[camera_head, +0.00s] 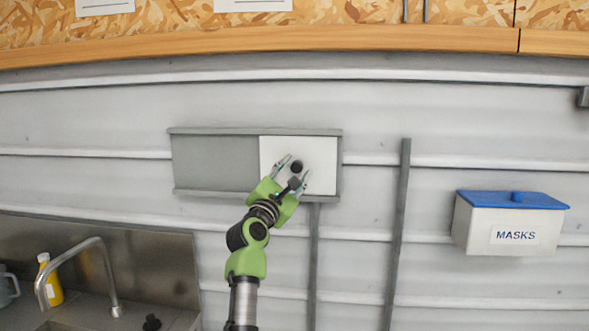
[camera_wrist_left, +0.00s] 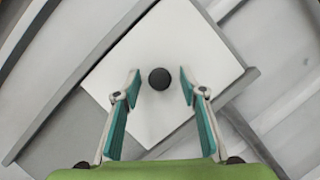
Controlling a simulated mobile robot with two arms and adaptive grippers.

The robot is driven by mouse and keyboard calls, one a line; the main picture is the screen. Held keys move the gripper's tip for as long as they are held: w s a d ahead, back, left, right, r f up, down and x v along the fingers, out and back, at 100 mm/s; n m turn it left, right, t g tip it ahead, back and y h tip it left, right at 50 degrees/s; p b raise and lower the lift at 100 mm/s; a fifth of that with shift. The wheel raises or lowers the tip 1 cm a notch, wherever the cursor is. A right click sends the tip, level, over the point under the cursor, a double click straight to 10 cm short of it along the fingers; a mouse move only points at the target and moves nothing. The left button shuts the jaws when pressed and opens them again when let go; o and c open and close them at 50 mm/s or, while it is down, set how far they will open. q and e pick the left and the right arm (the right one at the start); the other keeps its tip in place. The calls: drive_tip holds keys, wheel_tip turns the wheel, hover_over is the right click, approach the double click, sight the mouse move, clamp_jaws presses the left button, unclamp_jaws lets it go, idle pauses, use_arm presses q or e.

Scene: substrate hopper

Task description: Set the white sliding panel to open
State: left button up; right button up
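The white sliding panel (camera_head: 318,152) sits at the right end of a grey wall-mounted frame (camera_head: 215,165) with rails above and below. A round black knob (camera_head: 297,167) sticks out from the panel; it also shows in the left wrist view (camera_wrist_left: 159,78). My left gripper (camera_head: 296,168) is in front of the panel with its fingers open. In the left wrist view the open fingertips (camera_wrist_left: 160,85) stand on either side of the knob, with gaps on both sides. Whether the tips reach the knob's depth I cannot tell. My right gripper is not in view.
A white masks box with a blue lid (camera_head: 512,222) hangs on the wall at the right. A sink tap (camera_head: 100,262) and a yellow bottle (camera_head: 50,280) stand at lower left. A vertical grey post (camera_head: 397,235) is right of the frame. The grey area left of the panel is unobstructed.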

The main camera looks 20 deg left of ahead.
use_arm(q)
drive_tip(key=shift+w, duration=0.1)
clamp_jaws()
drive_tip(key=s+a+b, duration=0.1)
drive_tip(key=a, duration=0.5)
drive_tip(key=s+a+b, duration=0.1)
drive_tip(key=s+a, duration=0.1)
drive_tip(key=a, duration=0.4)
drive_tip(key=s+a+b, duration=0.1)
drive_tip(key=a, duration=0.5)
drive_tip(key=shift+s+a, duration=0.25)
unclamp_jaws()
